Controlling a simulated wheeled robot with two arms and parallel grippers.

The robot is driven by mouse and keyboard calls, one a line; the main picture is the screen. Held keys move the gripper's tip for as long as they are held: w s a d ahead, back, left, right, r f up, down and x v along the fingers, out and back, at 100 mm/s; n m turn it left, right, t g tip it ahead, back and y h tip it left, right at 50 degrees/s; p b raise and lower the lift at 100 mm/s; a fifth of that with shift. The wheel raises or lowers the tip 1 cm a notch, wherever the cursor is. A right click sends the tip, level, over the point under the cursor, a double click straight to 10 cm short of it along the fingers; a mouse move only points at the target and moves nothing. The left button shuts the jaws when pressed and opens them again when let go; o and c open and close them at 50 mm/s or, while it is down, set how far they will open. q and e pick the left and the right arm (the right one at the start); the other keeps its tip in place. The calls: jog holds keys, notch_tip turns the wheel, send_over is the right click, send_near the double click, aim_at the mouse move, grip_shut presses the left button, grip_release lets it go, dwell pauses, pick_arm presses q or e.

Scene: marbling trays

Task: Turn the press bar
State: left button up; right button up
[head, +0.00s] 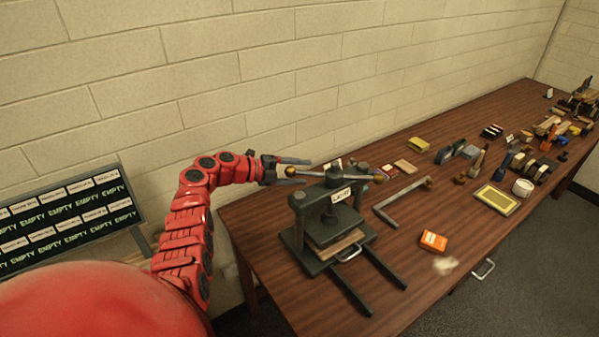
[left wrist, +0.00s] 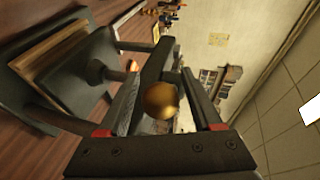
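The dark screw press (head: 328,215) stands on the near end of the wooden table. Its press bar runs across the top, with a brass ball (head: 291,171) at the left end and another (head: 378,178) at the right end. My left gripper (head: 304,170) is at the left end of the bar, its fingers either side of that ball. In the left wrist view the ball (left wrist: 160,101) sits between the open fingers, with gaps showing; I cannot tell whether it touches either finger. The press plate (left wrist: 75,65) also shows there. My right gripper is not in view.
A metal angle bar (head: 402,201), an orange box (head: 433,241) and a yellow framed tray (head: 497,199) lie right of the press. Several small tools and blocks fill the far table. A block wall stands behind, and a dark label board (head: 70,222) is at left.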

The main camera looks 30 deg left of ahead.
pick_arm(q)
grip_shut()
dwell(1.2)
